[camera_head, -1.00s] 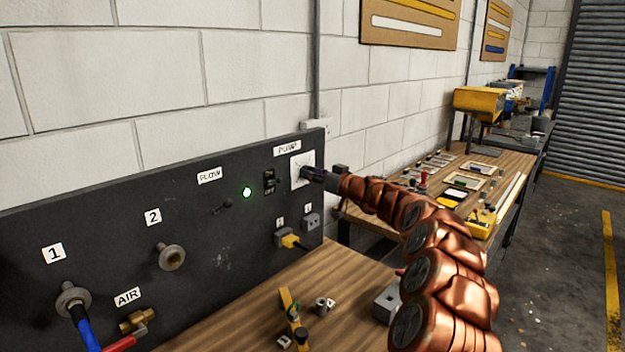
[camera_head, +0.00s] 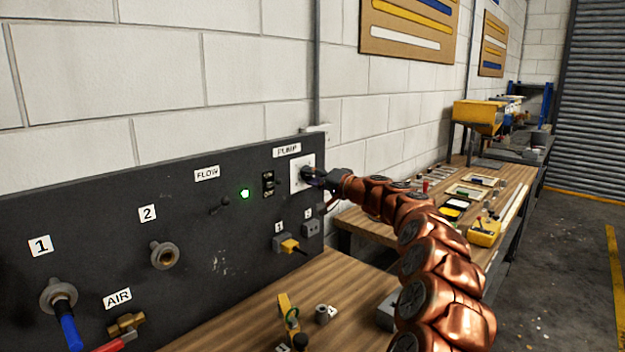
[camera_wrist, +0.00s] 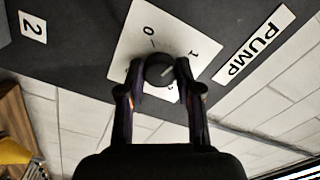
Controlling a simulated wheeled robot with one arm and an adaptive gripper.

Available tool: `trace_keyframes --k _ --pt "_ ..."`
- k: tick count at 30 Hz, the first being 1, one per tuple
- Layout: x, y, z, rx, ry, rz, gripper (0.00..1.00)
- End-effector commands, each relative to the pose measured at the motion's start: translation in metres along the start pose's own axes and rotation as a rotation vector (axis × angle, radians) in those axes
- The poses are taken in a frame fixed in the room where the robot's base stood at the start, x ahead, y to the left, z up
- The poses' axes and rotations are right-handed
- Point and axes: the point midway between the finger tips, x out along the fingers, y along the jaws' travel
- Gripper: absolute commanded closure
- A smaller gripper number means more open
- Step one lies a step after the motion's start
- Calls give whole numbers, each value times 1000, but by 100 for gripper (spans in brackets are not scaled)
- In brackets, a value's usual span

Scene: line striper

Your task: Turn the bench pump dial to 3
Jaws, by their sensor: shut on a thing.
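The pump dial is a round black knob (camera_wrist: 160,69) on a white plate (camera_wrist: 150,30) with printed numbers, under the PUMP label (camera_head: 287,151). In the wrist view a 0 and a 1 show on the plate; the other marks are partly hidden by the knob and fingers. My gripper (camera_wrist: 160,85) is shut on the knob, one finger on each side. In the head view my gripper (camera_head: 315,178) reaches the plate (camera_head: 296,165) from the right and covers much of the knob.
The dark panel (camera_head: 110,200) carries a FLOW switch (camera_head: 220,204), a lit green lamp (camera_head: 244,193), a rocker switch (camera_head: 268,183), sockets and air fittings. A wooden bench (camera_head: 260,305) with small parts lies below.

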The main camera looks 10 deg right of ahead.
Motion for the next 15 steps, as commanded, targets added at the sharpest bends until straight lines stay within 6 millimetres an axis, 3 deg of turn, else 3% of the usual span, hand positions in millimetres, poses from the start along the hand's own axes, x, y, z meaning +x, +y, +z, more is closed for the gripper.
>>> trace_keyframes --k 15 --pt "0 -3 -1 492 -1 1 100"
